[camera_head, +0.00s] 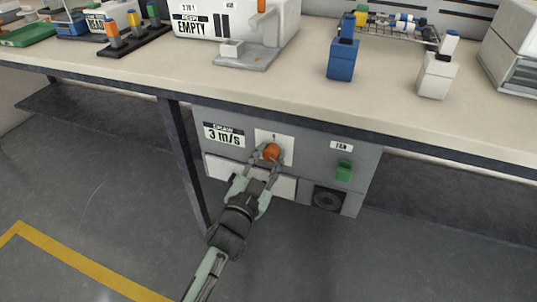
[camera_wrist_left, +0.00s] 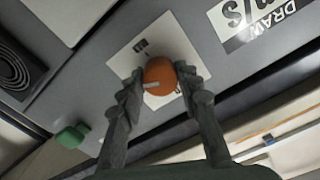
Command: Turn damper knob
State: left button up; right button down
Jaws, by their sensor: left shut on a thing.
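The orange damper knob (camera_head: 271,152) sits on a white plate (camera_head: 287,141) on the front of a grey panel under the bench. My left gripper (camera_head: 265,157) reaches up to it, with one finger on each side. In the left wrist view the round knob (camera_wrist_left: 159,75) shows between the two fingertips (camera_wrist_left: 158,82) of the shut gripper. A pale mark is visible on the knob's face. My right gripper is not in view.
The grey panel (camera_head: 310,160) also bears a "3 m/s" label (camera_head: 224,136), a green switch (camera_head: 344,171) and a dark round vent (camera_head: 328,200). A bench leg (camera_head: 184,160) stands left of the panel. Bottles and a rack crowd the bench top (camera_head: 300,85). The floor in front is clear.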

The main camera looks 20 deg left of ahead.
pick_arm(q)
jog(key=shift+m, duration=0.5)
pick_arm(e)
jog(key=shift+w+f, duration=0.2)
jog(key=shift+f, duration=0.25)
pick_arm(q)
jog(key=o, duration=1.2)
jog(key=shift+c, duration=0.2)
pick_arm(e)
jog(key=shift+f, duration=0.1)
pick_arm(q)
jog(key=s, duration=1.2)
jog(key=shift+a, duration=0.2)
